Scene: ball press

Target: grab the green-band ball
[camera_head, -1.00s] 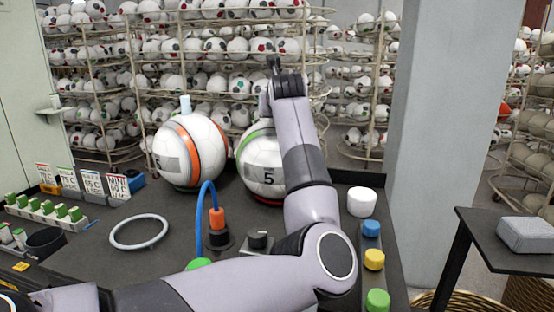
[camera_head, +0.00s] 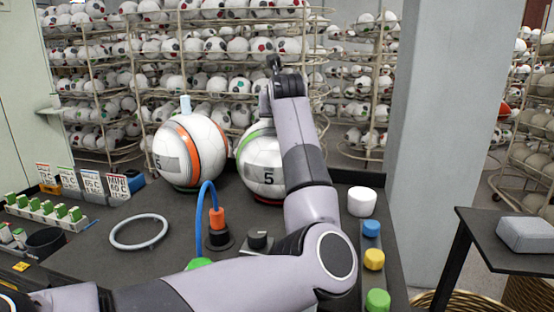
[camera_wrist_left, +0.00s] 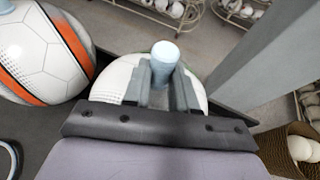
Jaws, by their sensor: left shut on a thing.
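The green-band ball (camera_head: 257,160) is white with a green stripe and a black "5". It sits on the dark table, partly covered by my left arm. My left gripper (camera_wrist_left: 163,75) is shut on this peg, one finger on each side. In the head view the fingers are hidden behind my arm. My right gripper is in neither view.
An orange-band ball (camera_head: 190,150) with its own pale peg stands close on the left. A grey ring (camera_head: 139,232), an orange plug (camera_head: 217,218) with blue hose, a black knob and coloured buttons lie in front. A grey pillar (camera_head: 450,130) rises at right.

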